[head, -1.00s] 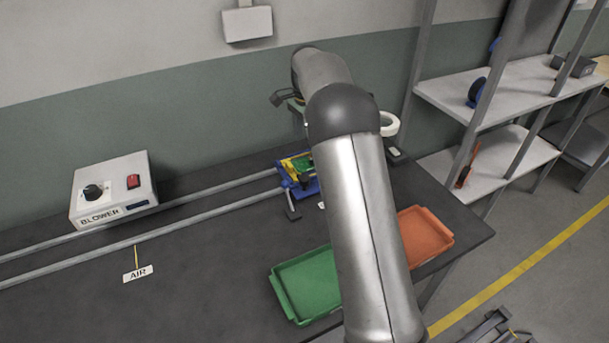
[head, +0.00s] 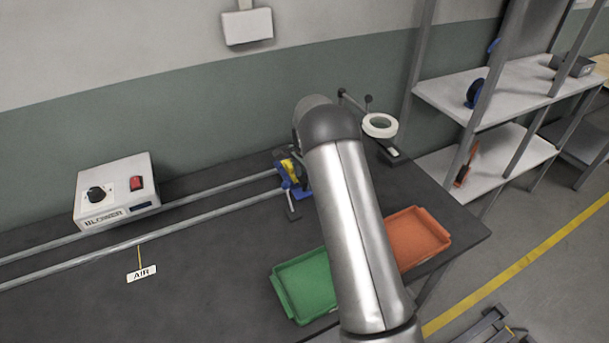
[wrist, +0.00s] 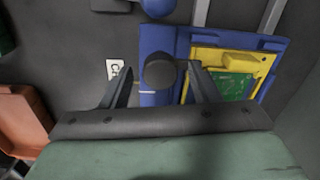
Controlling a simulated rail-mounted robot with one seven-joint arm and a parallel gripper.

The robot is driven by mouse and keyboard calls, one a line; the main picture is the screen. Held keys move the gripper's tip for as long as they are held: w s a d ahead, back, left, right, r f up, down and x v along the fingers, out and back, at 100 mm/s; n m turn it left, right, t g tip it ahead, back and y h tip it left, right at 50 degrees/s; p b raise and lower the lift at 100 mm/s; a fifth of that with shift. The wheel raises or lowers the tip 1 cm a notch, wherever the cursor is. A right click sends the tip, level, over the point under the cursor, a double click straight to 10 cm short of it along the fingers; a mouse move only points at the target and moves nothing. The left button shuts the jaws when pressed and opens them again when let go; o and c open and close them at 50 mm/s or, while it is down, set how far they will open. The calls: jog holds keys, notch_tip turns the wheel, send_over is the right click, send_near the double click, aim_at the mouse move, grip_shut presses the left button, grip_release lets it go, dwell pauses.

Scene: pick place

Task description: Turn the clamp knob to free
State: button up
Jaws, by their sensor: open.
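The black round clamp knob (wrist: 160,72) sits on a blue fixture (wrist: 158,40) in the wrist view. A short white mark shows on the blue part just below it. My gripper (wrist: 160,67) is open, with one finger to the left of the knob and one to its right; whether either touches it I cannot tell. A yellow carrier (wrist: 268,60) with a green circuit board (wrist: 234,86) lies in the fixture to the right. In the head view the blue fixture (head: 292,190) is partly hidden by my arm, and the knob cannot be made out.
A white label (wrist: 114,69) lies left of the knob, partly covered. A green tray (head: 303,287) and an orange tray (head: 418,238) stand at the bench front. Rails (head: 200,190) run left toward a blower box (head: 117,190). A white ring lamp (head: 380,126) stands behind right.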

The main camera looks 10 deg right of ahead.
jog(key=c, duration=1)
jog(key=n+b, duration=0.2)
jog(key=n, duration=0.1)
jog(key=shift+f, duration=0.1)
jog(key=n+b, duration=0.2)
jog(key=n, duration=0.3)
jog(key=shift+n+b, duration=0.3)
jog(key=shift+b, duration=0.1)
jog(key=n+b, duration=0.1)
jog(key=n, duration=0.8)
jog(key=shift+w+g, duration=0.1)
jog(key=shift+g, duration=0.2)
jog(key=shift+r+n, duration=0.2)
jog(key=shift+n, duration=0.1)
